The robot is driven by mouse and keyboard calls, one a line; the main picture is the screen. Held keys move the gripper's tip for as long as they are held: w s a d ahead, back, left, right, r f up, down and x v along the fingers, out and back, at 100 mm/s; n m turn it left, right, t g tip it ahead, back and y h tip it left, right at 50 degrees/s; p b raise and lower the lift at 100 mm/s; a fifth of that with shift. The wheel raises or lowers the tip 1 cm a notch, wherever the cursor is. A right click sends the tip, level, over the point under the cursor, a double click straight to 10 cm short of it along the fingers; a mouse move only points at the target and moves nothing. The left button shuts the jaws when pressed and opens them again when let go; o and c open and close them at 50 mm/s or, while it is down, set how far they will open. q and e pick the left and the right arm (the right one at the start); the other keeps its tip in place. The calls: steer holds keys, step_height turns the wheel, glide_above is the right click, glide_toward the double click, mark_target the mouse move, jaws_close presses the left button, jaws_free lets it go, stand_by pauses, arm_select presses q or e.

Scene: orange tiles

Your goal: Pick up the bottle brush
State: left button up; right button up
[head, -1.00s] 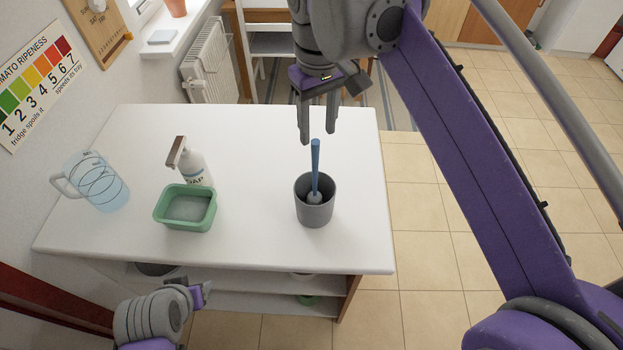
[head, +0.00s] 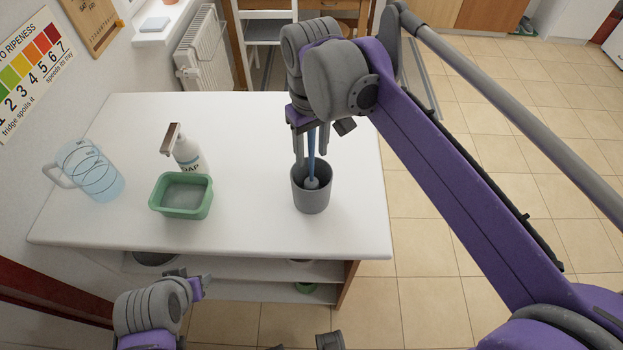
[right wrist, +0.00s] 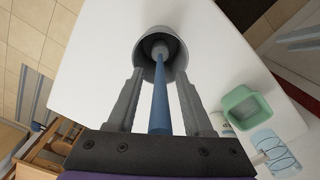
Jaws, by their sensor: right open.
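The bottle brush has a blue handle (head: 311,158) and a grey head, and stands in a grey cup (head: 311,197) on the white counter. In the right wrist view the blue handle (right wrist: 160,100) runs between my fingers toward the cup (right wrist: 171,69). My right gripper (head: 308,160) is open, with its fingers on either side of the handle just above and behind the cup rim; I see gaps on both sides in the right wrist view (right wrist: 162,82). The handle's top is hidden by the gripper in the head view. My left gripper (head: 203,285) is low in front of the counter; its jaws are unclear.
A green tub (head: 181,196), a soap bottle (head: 187,155) and a clear blue-tinted jug (head: 90,170) stand on the left of the white counter (head: 240,225). The counter is clear around the cup. A radiator (head: 203,50) and a white chair (head: 265,32) are behind.

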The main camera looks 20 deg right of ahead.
jaws_close()
steer(key=shift+r, duration=0.15)
